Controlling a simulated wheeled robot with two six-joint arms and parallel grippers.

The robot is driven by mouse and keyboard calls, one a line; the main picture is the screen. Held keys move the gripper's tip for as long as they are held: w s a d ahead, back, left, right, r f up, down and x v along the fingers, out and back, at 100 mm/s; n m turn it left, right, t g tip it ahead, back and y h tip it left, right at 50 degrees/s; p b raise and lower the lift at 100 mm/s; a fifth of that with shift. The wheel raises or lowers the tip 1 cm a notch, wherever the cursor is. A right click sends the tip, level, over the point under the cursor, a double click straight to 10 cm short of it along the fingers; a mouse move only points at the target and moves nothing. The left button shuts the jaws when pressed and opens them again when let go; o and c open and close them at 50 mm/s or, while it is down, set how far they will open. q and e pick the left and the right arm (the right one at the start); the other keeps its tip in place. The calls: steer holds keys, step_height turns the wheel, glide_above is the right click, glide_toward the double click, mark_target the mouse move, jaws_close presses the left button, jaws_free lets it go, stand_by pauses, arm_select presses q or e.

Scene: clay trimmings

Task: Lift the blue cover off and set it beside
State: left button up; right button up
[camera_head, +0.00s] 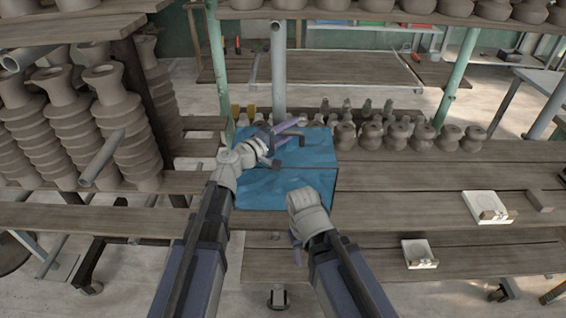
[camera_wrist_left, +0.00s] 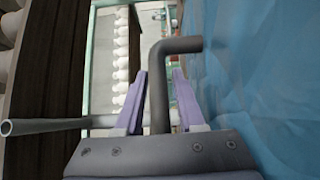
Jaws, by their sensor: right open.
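The blue cover (camera_head: 262,188) lies over a box-shaped form on the wooden bench, in the middle of the head view. It fills the right side of the left wrist view (camera_wrist_left: 265,80). A dark grey bent handle (camera_head: 290,135) stands out from the cover. My left gripper (camera_head: 287,138) is at this handle. In the left wrist view the handle (camera_wrist_left: 160,90) lies between the two purple fingers, with narrow gaps on both sides. My right gripper (camera_head: 296,250) is open and empty, in front of the cover's near edge; its fingers are largely hidden.
Several small clay vessels (camera_head: 395,136) stand in a row behind and right of the cover. Stacked clay pots (camera_head: 120,125) fill the left shelf. Two white trays (camera_head: 480,207) (camera_head: 412,252) with clay pieces lie at the right.

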arm_select(q)
jaws_close()
stand_by(1.0)
